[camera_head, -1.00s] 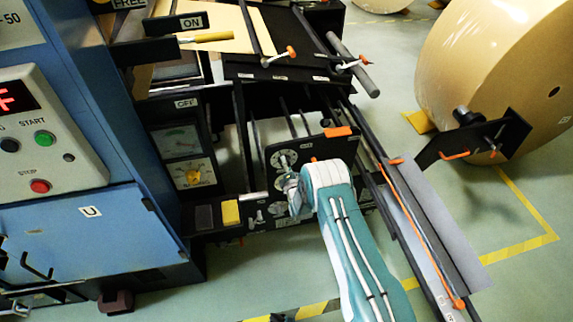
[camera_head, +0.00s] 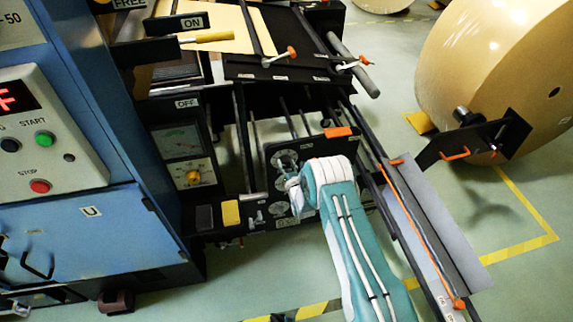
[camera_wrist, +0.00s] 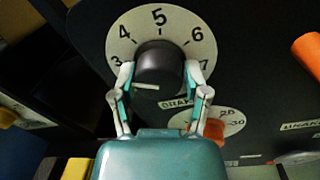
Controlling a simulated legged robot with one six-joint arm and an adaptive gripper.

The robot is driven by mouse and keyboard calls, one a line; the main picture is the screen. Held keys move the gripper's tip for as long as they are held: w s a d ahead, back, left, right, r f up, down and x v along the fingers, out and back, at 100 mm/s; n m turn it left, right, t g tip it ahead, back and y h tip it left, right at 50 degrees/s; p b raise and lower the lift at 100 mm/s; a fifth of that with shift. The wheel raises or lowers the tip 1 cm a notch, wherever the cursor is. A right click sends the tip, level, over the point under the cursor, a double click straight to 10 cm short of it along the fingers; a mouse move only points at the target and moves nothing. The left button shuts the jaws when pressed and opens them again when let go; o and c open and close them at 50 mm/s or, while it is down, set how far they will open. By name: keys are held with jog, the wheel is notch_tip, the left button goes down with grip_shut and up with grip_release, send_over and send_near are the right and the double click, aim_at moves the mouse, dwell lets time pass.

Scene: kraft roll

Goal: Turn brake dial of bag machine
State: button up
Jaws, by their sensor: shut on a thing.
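The brake dial (camera_wrist: 158,20) is a pale round plate with numbers around a black knob (camera_wrist: 158,62), seen in the wrist view. My gripper (camera_wrist: 159,76) has one finger on each side of the knob and is shut on it. The knob's white line points toward the lower left. The label below the knob is partly covered and reads "BRAK". In the head view my gripper (camera_head: 292,185) is at the black dial panel (camera_head: 318,146) of the bag machine, and my arm hides part of that panel.
A second smaller dial (camera_wrist: 232,122) and an orange part (camera_wrist: 307,52) lie to the right in the wrist view. In the head view the blue cabinet (camera_head: 120,230) stands left. A large kraft roll (camera_head: 490,70) stands right, with a long rail (camera_head: 420,230) beside my arm.

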jog(key=shift+s+a+f+n+g, duration=0.2)
jog(key=shift+f+n+g, duration=0.1)
jog(key=shift+n, duration=0.4)
jog(key=o, duration=1)
jog(key=shift+o, duration=0.7)
jog(key=shift+w, duration=0.1)
jog(key=shift+r, duration=0.1)
jog(key=shift+d, duration=0.1)
jog(key=shift+s+d, duration=0.2)
jog(key=shift+s, duration=0.15)
jog(key=v, duration=1.1)
